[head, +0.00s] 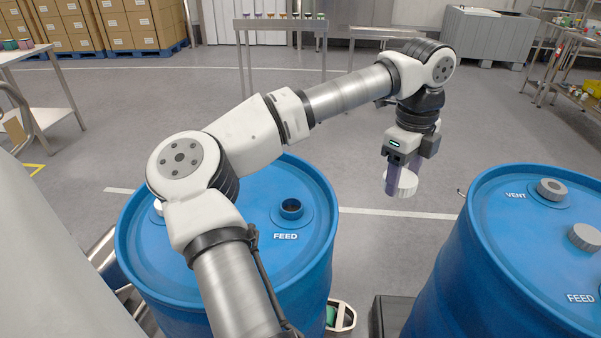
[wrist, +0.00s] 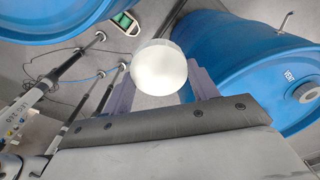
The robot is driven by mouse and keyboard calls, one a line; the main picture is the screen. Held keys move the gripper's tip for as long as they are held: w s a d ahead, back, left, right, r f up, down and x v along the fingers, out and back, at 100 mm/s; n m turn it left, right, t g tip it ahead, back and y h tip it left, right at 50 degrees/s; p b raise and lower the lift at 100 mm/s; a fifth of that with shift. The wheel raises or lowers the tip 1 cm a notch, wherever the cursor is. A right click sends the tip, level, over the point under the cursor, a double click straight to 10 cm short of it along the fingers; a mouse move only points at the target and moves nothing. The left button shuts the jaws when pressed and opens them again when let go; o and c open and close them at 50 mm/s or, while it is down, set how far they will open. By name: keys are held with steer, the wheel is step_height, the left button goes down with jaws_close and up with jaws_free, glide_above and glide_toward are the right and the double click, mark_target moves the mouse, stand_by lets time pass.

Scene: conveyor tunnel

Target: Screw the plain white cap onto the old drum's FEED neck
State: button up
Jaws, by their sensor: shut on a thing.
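My gripper (head: 400,187) is shut on a plain white cap (head: 406,183) and holds it in the air over the gap between two blue drums. The cap (wrist: 159,68) shows as a round white disc between the purple fingers in the wrist view. The left drum (head: 240,262) has an open FEED neck (head: 291,207) with a dark hole, to the left of and apart from the cap. A white piece (head: 158,207) on that drum is partly hidden behind my arm. The right drum (head: 485,255) has grey pieces on its VENT (head: 551,190) and FEED (head: 585,237) necks.
A table with several small coloured items (head: 280,22) stands at the back. Boxes on pallets (head: 110,25) stand back left, a grey bin (head: 487,38) back right. In the wrist view, rods and thin cables (wrist: 65,75) lie left of the cap. The floor behind the drums is mostly clear.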

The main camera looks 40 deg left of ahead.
steer(key=s+a+f+n, duration=0.1)
steer(key=a+f+n, duration=0.2)
steer(key=a, duration=0.7)
steer(key=n+b, duration=0.3)
glide_above(293, 200)
steer(key=s+d, duration=0.2)
step_height(293, 200, down, 9)
steer(key=shift+a, duration=0.2)
steer(key=shift+r, duration=0.1)
steer(key=shift+f, duration=0.35)
steer(key=shift+f+b, duration=0.8)
steer(key=shift+f+b, duration=0.3)
steer(key=shift+f, duration=0.05)
steer(key=m, duration=0.5)
